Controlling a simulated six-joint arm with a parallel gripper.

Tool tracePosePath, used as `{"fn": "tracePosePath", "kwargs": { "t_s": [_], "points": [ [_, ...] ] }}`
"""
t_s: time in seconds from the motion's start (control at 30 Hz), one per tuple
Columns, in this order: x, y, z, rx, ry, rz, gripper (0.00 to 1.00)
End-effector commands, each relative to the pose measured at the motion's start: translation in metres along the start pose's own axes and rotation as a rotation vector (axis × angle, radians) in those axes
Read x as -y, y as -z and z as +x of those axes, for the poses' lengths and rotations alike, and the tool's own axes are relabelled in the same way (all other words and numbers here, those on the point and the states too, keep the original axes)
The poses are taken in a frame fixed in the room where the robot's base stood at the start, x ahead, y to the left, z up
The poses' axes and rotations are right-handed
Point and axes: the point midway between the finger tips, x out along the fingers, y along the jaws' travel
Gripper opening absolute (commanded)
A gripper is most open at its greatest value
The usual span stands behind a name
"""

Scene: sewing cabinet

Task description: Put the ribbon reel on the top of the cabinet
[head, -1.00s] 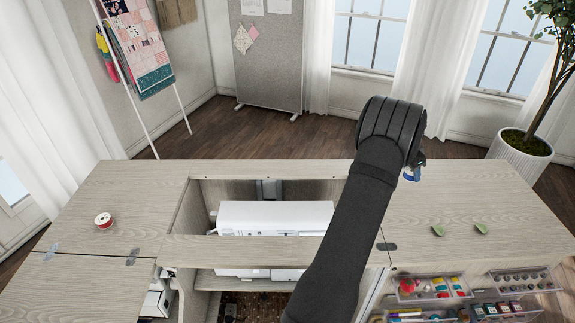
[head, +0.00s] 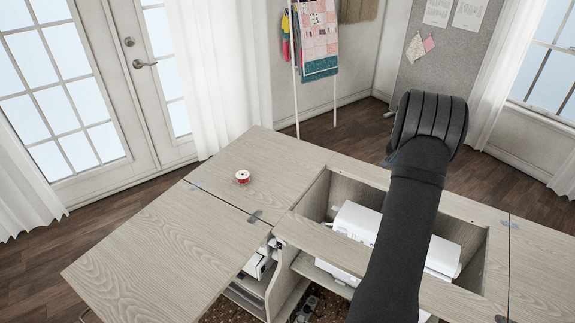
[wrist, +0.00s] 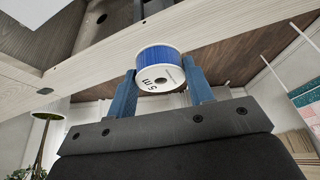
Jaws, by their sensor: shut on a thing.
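A reel of blue ribbon (wrist: 158,58) with white end discs marked "5 m" is between the two blue fingers of my gripper (wrist: 160,68) in the wrist view. My gripper is shut on it. In the head view my own arm hides the reel and nearly all of the gripper. The pale wood cabinet (head: 150,235) has its top spread out in the head view; my wrist is over or beyond the open well at its middle. A pale wooden edge of the cabinet (wrist: 230,28) passes behind the reel in the wrist view.
A red reel (head: 242,177) stands on the left part of the cabinet top. A white sewing machine (head: 358,222) sits in the open well (head: 315,200). The near left leaf is bare. A ladder rack with quilts (head: 318,40) and a grey board (head: 440,60) stand behind.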

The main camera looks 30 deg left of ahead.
Motion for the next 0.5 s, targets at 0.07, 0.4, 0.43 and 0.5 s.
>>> {"fn": "tracePosePath", "kwargs": {
  "t_s": [0.07,0.4,0.43,0.5],
  "points": [
    [0.044,-0.015,-0.007,0.0,0.036,-0.083,0.26],
    [0.206,-0.101,-0.044,0.0,0.18,-0.433,0.26],
    [0.218,-0.11,-0.048,0.0,0.192,-0.462,0.26],
    [0.244,-0.13,-0.057,0.0,0.22,-0.526,0.26]
  ]
}}
